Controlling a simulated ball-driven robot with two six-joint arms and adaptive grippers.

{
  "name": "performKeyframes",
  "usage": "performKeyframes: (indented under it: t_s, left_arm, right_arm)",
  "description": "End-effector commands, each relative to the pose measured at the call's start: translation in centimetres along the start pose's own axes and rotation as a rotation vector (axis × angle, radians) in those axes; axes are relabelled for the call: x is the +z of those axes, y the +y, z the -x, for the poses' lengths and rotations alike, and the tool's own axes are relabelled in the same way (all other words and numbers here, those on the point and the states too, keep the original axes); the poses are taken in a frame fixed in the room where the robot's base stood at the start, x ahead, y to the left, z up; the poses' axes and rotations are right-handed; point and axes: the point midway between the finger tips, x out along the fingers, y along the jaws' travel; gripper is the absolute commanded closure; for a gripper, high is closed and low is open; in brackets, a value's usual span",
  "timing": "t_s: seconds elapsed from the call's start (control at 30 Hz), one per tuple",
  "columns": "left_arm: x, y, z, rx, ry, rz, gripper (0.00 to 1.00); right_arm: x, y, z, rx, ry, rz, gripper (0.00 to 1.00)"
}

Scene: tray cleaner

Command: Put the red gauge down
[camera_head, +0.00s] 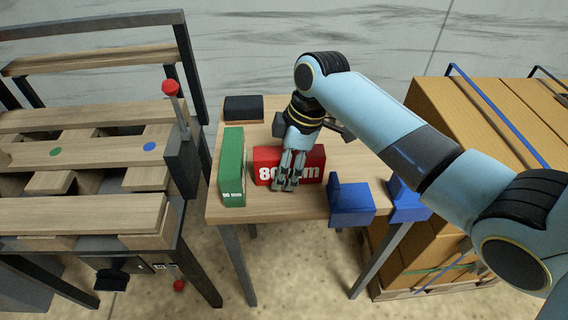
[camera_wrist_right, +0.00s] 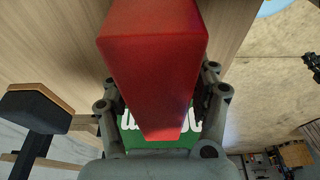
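The red gauge (camera_head: 312,160) is a red block with white "80 mm" lettering, partly hidden by my right gripper (camera_head: 287,186). In the right wrist view the red gauge (camera_wrist_right: 152,60) fills the space between the two fingers, which press close on both its sides. My right gripper is shut on it, at or just above the wooden table (camera_head: 262,203); I cannot tell whether it touches the top. My left gripper is not in view.
A green block (camera_head: 232,165) stands just left of the gauge. A dark block on a wooden base (camera_head: 243,108) is at the back left. Blue blocks (camera_head: 352,205) sit at the front right.

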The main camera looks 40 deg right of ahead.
Motion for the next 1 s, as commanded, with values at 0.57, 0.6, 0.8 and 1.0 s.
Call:
performKeyframes:
  t_s: [0.57, 0.6, 0.8, 1.0]
  left_arm:
    - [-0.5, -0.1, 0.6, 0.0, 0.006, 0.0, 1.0]
    - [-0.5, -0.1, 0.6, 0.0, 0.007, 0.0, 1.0]
    - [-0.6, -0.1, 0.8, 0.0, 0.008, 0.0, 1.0]
    - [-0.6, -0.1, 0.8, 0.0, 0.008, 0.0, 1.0]
  right_arm:
    - [-0.1, 0.1, 6.8, 0.005, 0.0, 0.002, 0.39]
    - [0.0, 0.1, 7.7, 0.005, -0.001, 0.002, 0.39]
    - [-0.1, 0.1, 11.1, 0.003, 0.0, 0.0, 0.39]
    - [-0.1, 0.0, 12.3, 0.0, 0.0, -0.001, 0.39]
